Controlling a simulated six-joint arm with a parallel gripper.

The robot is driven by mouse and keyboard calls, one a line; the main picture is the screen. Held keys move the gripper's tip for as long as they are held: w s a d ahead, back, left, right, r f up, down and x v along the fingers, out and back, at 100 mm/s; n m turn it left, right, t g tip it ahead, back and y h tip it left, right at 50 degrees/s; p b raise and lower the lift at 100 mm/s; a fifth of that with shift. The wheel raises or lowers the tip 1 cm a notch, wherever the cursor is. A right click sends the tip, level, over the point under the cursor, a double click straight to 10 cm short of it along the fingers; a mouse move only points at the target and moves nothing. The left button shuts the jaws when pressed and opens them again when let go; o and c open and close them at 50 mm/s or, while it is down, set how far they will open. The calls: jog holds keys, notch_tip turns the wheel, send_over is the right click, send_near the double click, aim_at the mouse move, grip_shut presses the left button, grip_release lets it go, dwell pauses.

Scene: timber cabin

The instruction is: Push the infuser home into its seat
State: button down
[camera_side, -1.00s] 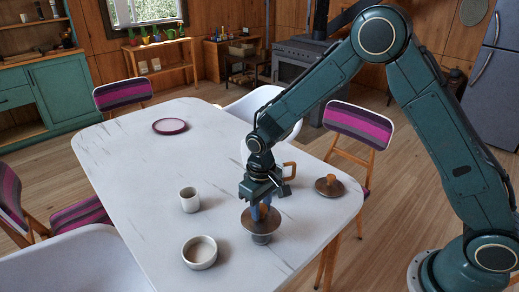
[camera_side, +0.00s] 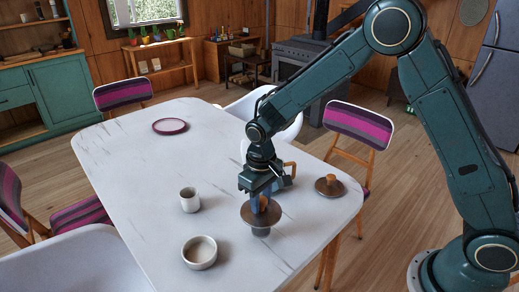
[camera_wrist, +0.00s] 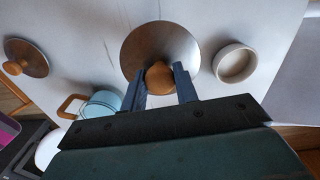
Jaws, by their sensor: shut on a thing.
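My gripper (camera_side: 260,199) is shut on the wooden knob of a round brown metal disc, which I take to be the infuser (camera_side: 247,217). A short grey part shows below the disc, just above or touching the table; I cannot tell which. In the wrist view the fingers (camera_wrist: 160,86) flank the knob, and the infuser's disc (camera_wrist: 160,43) spreads beyond them. A light blue pot (camera_wrist: 103,102) with a wooden handle stands beside the gripper. The inside of the pot is mostly hidden.
A brown lid with a wooden knob (camera_side: 330,187) lies to the right on the white table (camera_side: 140,160). A cup (camera_side: 189,200) and a bowl (camera_side: 199,252) stand to the left. A purple-rimmed plate (camera_side: 170,126) lies at the far end. Chairs surround the table.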

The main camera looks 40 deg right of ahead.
jog(key=shift+r, duration=0.15)
notch_tip(320, 180, up, 20)
jog(key=w+d+m, duration=0.6)
jog(key=w+d, duration=0.8)
jog(key=d, duration=0.4)
jog(key=shift+a+f, duration=0.2)
jog(key=shift+f, duration=1.2)
jog(key=shift+a+f, duration=0.15)
jog(key=shift+f, duration=1.45)
